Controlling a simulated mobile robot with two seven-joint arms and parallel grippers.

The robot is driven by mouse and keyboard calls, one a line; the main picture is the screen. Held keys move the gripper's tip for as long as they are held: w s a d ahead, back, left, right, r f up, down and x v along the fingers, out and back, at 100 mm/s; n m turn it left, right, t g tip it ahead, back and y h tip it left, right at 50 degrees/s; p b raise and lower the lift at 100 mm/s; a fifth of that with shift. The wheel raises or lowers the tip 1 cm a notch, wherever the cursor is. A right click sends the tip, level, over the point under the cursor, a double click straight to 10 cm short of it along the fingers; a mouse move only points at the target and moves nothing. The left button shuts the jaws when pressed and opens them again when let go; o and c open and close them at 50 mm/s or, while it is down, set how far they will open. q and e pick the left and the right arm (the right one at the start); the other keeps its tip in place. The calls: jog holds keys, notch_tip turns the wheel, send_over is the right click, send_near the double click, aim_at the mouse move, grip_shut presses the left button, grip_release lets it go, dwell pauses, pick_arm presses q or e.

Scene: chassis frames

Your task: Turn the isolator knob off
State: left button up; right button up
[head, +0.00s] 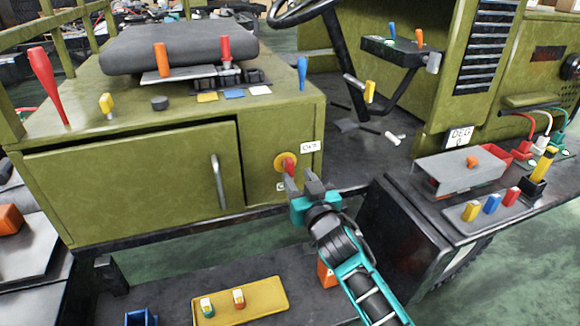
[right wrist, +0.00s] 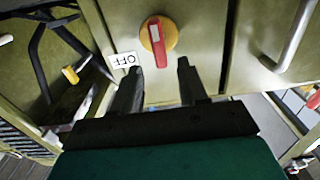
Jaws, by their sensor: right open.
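The isolator knob (head: 288,161) has a red handle on a yellow disc, on the front of the green cabinet (head: 265,145). In the right wrist view the knob (right wrist: 157,33) lies just beyond the fingertips, its red handle running roughly up and down the picture with a white mark on it. My right gripper (head: 303,181) is in front of the knob and slightly below it in the head view. In the right wrist view its fingers (right wrist: 159,68) are apart with nothing between them. An OFF label (head: 310,147) is right of the knob. My left gripper is not in view.
A second label (head: 281,187) below the knob is partly hidden by my gripper. A cabinet door handle (head: 217,182) stands out left of the knob. A black step with a yellow tray (head: 265,297) is below. A grey box (head: 450,178) sits on the right ledge.

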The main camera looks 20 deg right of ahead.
aim_at(292, 169)
jog(key=w, duration=0.6)
jog(key=shift+w+a+b, duration=0.1)
jog(key=shift+a+b, duration=0.05)
jog(key=shift+b, duration=0.2)
jog(key=shift+c, duration=0.4)
grip_shut()
